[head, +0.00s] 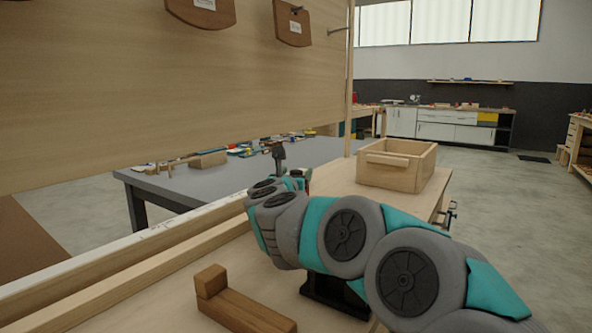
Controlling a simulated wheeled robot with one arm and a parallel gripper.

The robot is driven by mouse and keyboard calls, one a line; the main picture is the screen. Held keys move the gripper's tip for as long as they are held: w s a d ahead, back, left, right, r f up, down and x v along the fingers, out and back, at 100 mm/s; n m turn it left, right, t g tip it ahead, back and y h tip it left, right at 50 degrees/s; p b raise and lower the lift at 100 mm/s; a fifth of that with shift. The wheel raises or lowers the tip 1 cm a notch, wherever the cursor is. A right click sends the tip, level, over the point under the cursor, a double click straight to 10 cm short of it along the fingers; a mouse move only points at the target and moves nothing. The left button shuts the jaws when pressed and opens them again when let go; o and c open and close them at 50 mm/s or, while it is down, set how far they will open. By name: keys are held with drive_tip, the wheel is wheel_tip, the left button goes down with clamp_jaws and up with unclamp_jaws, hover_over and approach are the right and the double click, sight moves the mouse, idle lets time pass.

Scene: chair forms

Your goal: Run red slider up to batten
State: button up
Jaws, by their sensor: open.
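My arm reaches from the lower right over the bench, and its wrist end is near the middle of the view. The jaws are hidden behind the wrist, so I cannot see what is between them. A small red patch (308,174) shows just right of the wrist; I cannot tell whether it is the red slider. Two long pale wooden strips run along the bench's left side, the inner one (140,277) lying on the bench top. I cannot tell whether either is the batten.
A brown wooden block with a raised end (240,308) lies on the bench in front. An open wooden box (398,174) stands at the bench's far end. A grey table (210,180) with small items is beyond the strips. A large wooden panel (150,90) stands upper left.

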drive_tip(key=shift+w+d, duration=0.1)
drive_tip(key=shift+w, duration=0.5)
drive_tip(key=shift+c, duration=0.3)
clamp_jaws()
idle(0.8)
